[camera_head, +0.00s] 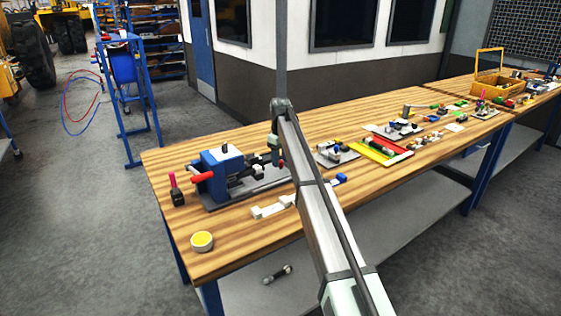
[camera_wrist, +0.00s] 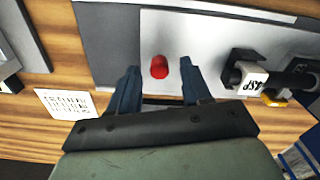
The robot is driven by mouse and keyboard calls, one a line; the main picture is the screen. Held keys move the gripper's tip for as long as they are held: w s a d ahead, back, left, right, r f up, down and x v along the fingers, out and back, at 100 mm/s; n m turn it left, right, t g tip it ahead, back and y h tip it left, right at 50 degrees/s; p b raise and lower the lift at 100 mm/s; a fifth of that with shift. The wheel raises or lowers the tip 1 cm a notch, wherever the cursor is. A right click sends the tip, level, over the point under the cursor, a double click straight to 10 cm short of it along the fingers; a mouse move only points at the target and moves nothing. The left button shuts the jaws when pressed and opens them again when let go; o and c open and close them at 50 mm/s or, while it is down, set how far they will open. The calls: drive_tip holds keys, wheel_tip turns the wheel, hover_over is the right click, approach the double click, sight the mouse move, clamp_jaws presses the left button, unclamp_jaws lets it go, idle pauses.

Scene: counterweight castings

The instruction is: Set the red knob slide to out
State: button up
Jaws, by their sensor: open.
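A small red knob (camera_wrist: 160,67) stands up from a light grey plate (camera_wrist: 190,30) in the upper middle of the wrist view. My gripper (camera_wrist: 159,72) is open, with one dark blue finger on each side of the knob. Gaps show between the knob and both fingers, so it is not held. Whether the fingertips reach down to the knob's height, I cannot tell.
A black fitting with a white lettered block (camera_wrist: 250,80) stands right of the knob. A printed white card (camera_wrist: 68,103) lies on the wood at left. In the head view, a blue machine block (camera_head: 222,160) and a yellow round tin (camera_head: 202,241) stand on the bench (camera_head: 240,250).

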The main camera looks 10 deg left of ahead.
drive_tip(key=shift+f, duration=0.6)
clamp_jaws()
idle(0.4)
